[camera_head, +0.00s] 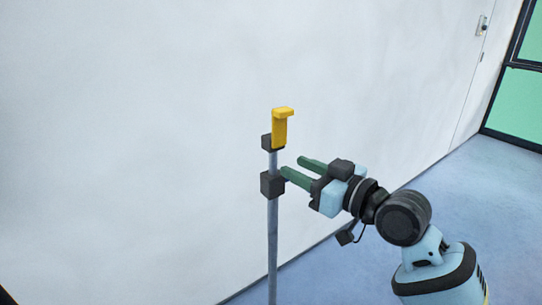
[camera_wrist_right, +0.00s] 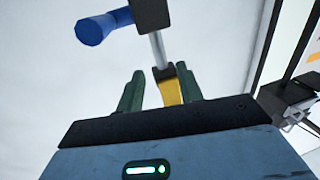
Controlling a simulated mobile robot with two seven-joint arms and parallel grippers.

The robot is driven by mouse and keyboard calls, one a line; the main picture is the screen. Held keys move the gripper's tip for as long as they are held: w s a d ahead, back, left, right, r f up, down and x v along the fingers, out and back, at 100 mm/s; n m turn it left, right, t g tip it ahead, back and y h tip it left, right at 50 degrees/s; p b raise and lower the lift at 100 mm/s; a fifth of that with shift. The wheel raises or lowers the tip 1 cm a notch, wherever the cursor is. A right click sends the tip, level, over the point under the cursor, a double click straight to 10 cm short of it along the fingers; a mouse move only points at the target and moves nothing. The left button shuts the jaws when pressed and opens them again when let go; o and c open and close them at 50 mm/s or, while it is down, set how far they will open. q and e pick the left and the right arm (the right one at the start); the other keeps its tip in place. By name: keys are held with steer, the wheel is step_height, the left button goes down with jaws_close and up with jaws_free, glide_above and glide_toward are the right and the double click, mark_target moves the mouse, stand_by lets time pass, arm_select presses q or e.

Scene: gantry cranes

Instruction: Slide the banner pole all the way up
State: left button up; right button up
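The banner pole (camera_head: 272,235) is a thin grey upright pole near the white wall in the head view. A yellow hook-shaped piece (camera_head: 280,130) is at its top, beside a dark block (camera_head: 266,142). A second dark block (camera_head: 271,185) sits lower on the pole. My right gripper (camera_head: 291,167) is open, its green fingers pointing at the pole just right of the blocks. In the right wrist view, the yellow piece (camera_wrist_right: 171,91) and the grey pole (camera_wrist_right: 158,50) appear between the spread fingers (camera_wrist_right: 160,88); no grip shows. My left gripper is out of view.
A blue cylinder (camera_wrist_right: 102,25) and a dark block (camera_wrist_right: 150,14) show at the top of the right wrist view. The white wall (camera_head: 130,120) is behind the pole. Blue floor (camera_head: 480,185) is open to the right, with a dark-framed green panel (camera_head: 520,105) at far right.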

mark_target(276, 158)
steer(key=x, duration=0.7)
steer(key=shift+w+a, duration=0.15)
steer(key=shift+a, duration=0.1)
jaws_close()
